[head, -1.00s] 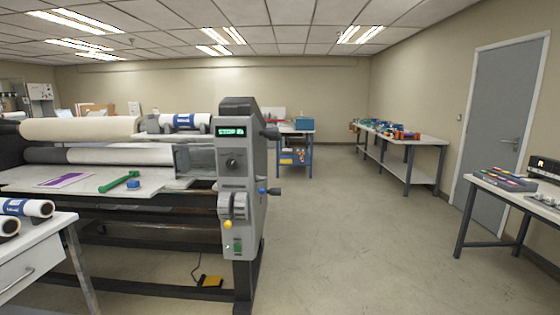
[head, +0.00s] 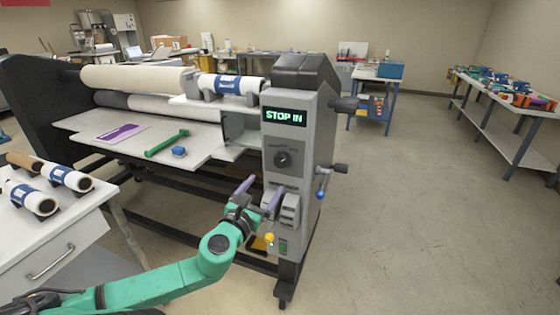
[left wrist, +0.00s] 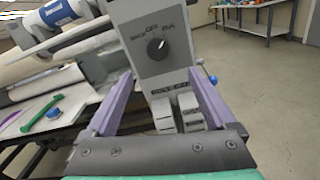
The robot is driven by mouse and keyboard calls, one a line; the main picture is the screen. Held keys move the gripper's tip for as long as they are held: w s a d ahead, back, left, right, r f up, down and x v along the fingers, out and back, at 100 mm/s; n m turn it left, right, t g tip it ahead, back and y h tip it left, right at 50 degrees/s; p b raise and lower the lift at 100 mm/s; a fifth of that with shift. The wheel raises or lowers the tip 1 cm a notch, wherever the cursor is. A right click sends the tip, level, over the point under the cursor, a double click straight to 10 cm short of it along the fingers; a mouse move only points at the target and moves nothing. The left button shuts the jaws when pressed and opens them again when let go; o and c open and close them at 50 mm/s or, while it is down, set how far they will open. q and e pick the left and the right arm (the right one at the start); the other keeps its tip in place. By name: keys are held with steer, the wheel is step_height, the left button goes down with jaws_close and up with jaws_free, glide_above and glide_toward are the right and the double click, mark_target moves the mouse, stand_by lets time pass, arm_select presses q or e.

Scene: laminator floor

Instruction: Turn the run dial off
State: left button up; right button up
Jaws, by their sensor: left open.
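The run dial (head: 283,158) is a round black knob on the grey control panel of the laminator (head: 290,120), below a display (head: 284,116) reading "STOP IN". In the left wrist view the dial (left wrist: 157,49) has a light pointer mark tilted up and to the right, with small labels around it, one looking like "RUN". My left gripper (head: 259,190) is open and empty, with purple fingers, in front of the panel and lower than the dial. In the left wrist view its fingers (left wrist: 158,100) stand wide apart, with the dial ahead between and beyond them. My right gripper is not in view.
Below the dial are grey levers (head: 288,208) and a yellow knob (head: 269,238). A blue-knobbed handle (head: 321,190) sticks out at the panel's right side. A white table with rolls (head: 70,178) stands at the left. The floor (head: 420,220) to the right is clear.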

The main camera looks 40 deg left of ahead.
mark_target(280, 163)
arm_select(q)
steer(key=x, duration=0.4)
steer(key=b+x, duration=0.1)
steer(key=x, duration=0.4)
steer(key=shift+w+a, duration=0.2)
steer(key=shift+a, duration=0.1)
steer(key=shift+w+a+r, duration=0.1)
steer(key=shift+w, duration=0.25)
steer(key=shift+w+a+r, duration=0.1)
steer(key=shift+w+a, duration=0.15)
steer(key=shift+w, duration=0.05)
steer(key=shift+w+a, duration=0.1)
steer(key=shift+w, duration=0.25)
steer(key=shift+w+a, duration=0.1)
steer(key=shift+w, duration=0.55)
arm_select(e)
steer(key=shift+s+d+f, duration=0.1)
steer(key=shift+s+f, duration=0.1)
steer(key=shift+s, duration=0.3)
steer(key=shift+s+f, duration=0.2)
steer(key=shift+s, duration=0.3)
arm_select(q)
steer(key=shift+c, duration=0.3)
